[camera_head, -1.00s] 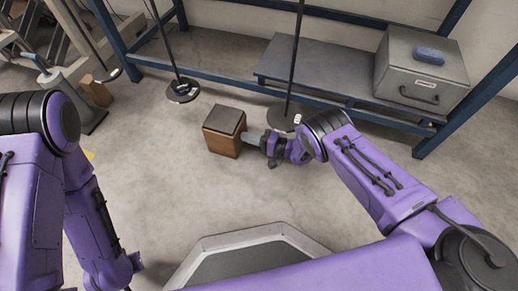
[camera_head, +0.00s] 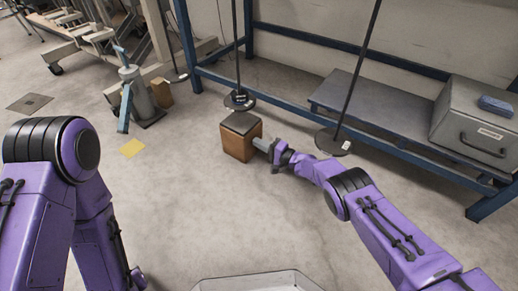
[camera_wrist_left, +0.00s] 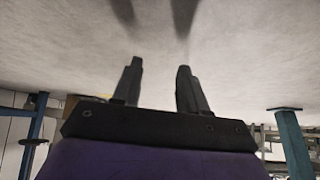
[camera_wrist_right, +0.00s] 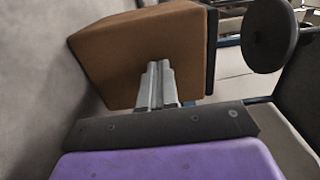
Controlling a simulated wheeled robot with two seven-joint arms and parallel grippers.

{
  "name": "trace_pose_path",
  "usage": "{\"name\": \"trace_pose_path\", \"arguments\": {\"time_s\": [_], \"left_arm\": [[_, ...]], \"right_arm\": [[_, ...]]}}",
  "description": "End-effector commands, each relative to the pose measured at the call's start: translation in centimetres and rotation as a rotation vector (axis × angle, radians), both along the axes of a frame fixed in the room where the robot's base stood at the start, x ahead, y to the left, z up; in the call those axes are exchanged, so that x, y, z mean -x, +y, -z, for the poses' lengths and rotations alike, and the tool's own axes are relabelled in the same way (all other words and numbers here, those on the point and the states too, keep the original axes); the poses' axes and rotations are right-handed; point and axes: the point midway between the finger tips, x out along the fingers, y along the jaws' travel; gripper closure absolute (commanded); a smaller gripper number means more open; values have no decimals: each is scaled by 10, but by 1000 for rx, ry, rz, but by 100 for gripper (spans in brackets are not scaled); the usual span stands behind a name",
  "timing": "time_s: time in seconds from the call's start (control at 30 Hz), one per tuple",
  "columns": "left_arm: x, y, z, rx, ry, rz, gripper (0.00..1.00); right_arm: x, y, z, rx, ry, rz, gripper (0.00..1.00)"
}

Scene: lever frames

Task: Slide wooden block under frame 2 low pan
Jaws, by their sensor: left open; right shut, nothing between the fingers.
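The wooden block (camera_head: 238,145), brown with a dark top, stands upright on the concrete floor. A round dark pan (camera_head: 240,101) hangs on a rod just behind the block in the head view. A second dark pan (camera_head: 334,143) hangs to the right. I cannot tell which is the frame 2 low pan. My right gripper (camera_head: 262,144) is shut and empty, its fingertips against or very near the block's right side. The right wrist view shows the block (camera_wrist_right: 125,50) at the fingertips (camera_wrist_right: 158,68) and a round pan (camera_wrist_right: 270,35) beyond. My left gripper (camera_wrist_left: 158,75) is open and empty.
A blue frame (camera_head: 285,108) with a grey shelf (camera_head: 395,125) runs along the wall. A grey case (camera_head: 475,125) sits on the shelf. A stand with a blue lever (camera_head: 125,105) is at left, near a yellow floor patch (camera_head: 132,148). The floor left of the block is clear.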

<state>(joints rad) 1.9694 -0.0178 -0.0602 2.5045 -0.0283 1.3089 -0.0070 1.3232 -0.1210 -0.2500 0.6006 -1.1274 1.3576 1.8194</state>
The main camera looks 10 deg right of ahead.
Motion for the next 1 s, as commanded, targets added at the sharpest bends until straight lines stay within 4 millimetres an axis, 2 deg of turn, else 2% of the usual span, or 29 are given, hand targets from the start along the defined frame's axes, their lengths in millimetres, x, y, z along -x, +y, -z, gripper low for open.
{"name": "trace_pose_path", "arguments": {"time_s": [0.13, 0.43, 0.53, 0.67, 0.9, 0.97, 1.0], "left_arm": [[0, 0, 0, 0, 0, 1, 57], [0, 0, -1, -1, 5, 5, 57], [4, 3, -4, -13, 37, 35, 57], [18, 13, -8, -47, 139, 126, 57], [63, 42, -21, -128, 437, 410, 57], [70, 46, -23, -133, 483, 452, 57], [74, 41, -25, -108, 502, 444, 57]], "right_arm": [[-2, -7, 0, -1, 1, 16, 100], [-1, -8, 0, 0, 1, 15, 100], [4, -15, -3, 1, 3, 14, 100], [18, -39, -5, 2, 4, 15, 100], [62, -87, -6, 1, 5, 13, 100], [69, -95, -5, 1, 5, 12, 100], [73, -100, -4, 0, 4, 12, 100]]}}
